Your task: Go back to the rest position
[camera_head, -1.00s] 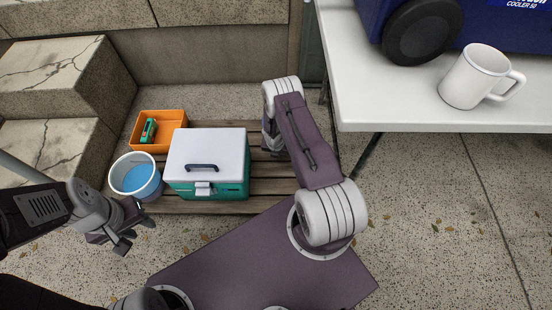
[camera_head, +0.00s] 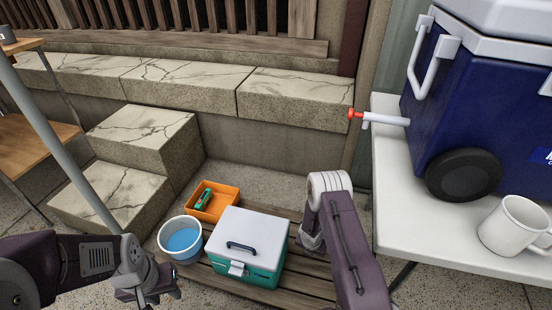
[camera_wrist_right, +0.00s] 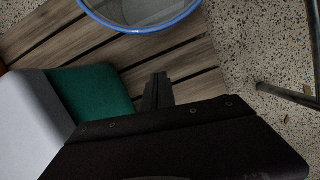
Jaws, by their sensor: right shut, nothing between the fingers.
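My left gripper (camera_head: 158,285) is at the lower left of the head view, in front of the white bucket, with its fingers apart and nothing seen between them. My right arm (camera_head: 352,250) stands right of the green cooler in the head view; its fingers are not clear there. In the right wrist view, my right gripper (camera_wrist_right: 158,90) is shut and empty above the wooden slats. The green cooler's edge (camera_wrist_right: 90,92) shows left of it, and the blue-rimmed bucket (camera_wrist_right: 140,28) shows beyond it.
The green cooler with white lid (camera_head: 245,280), bucket (camera_head: 168,258) and orange bin (camera_head: 228,193) are on a low slatted platform (camera_head: 305,272). A white table (camera_head: 400,222) at right bears a blue wheeled cooler (camera_head: 425,135) and white mug (camera_head: 508,226). Stone steps (camera_head: 130,150) rise at left.

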